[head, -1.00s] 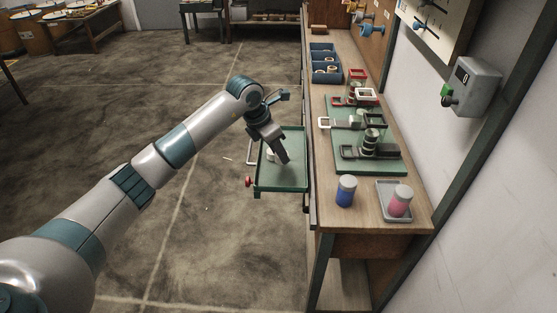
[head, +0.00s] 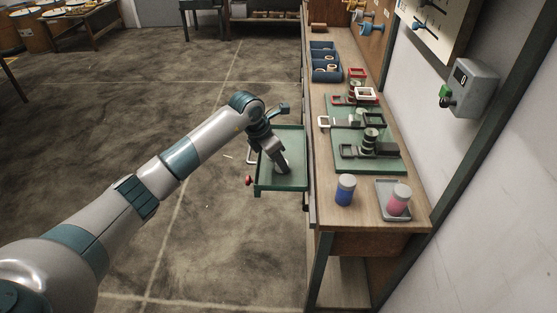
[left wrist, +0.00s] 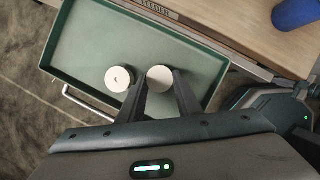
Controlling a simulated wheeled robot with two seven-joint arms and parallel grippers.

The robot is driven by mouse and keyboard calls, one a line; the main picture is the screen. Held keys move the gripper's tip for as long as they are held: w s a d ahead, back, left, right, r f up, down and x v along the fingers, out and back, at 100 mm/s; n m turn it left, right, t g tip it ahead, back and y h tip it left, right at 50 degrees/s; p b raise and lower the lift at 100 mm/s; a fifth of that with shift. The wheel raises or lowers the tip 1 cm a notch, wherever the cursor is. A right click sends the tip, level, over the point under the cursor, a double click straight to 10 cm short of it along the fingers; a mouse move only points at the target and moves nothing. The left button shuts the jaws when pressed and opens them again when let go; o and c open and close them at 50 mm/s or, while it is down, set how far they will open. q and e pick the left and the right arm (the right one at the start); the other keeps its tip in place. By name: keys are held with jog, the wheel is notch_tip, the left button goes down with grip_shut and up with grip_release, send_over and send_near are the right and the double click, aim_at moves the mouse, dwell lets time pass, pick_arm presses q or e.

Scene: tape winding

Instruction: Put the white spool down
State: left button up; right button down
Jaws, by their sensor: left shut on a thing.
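My left gripper (head: 281,168) is low inside a green tray (head: 291,184) that sticks out from the bench's left side. In the left wrist view its fingers (left wrist: 163,84) are shut on a white spool (left wrist: 160,78), which shows as a pale disc between them. In the head view a bit of white (head: 287,165) shows at the fingertips. I cannot tell whether the held spool touches the tray floor. A second pale spool (left wrist: 119,79) with a small centre hole stands in the tray close beside the left finger. My right gripper is not in view.
The wooden bench (head: 322,215) borders the tray on the right. On it stand a blue spool (head: 345,191), a pink spool (head: 399,200) in a small grey tray, a green board (head: 393,167) with fixtures, and blue bins (head: 325,68). The tray's far part is clear.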

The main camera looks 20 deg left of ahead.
pick_arm(q)
jog(key=shift+f, duration=0.1)
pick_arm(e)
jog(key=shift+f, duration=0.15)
pick_arm(q)
jog(key=o, duration=1)
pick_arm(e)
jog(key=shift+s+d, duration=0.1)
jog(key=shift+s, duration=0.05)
pick_arm(q)
jog(key=shift+r, duration=0.25)
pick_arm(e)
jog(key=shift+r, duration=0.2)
pick_arm(q)
jog(key=shift+a+r, duration=0.15)
jog(key=shift+r, duration=0.2)
jog(key=b+v, duration=0.1)
jog(key=v, duration=1)
jog(key=shift+s+b, duration=0.15)
jog(key=shift+b, duration=0.2)
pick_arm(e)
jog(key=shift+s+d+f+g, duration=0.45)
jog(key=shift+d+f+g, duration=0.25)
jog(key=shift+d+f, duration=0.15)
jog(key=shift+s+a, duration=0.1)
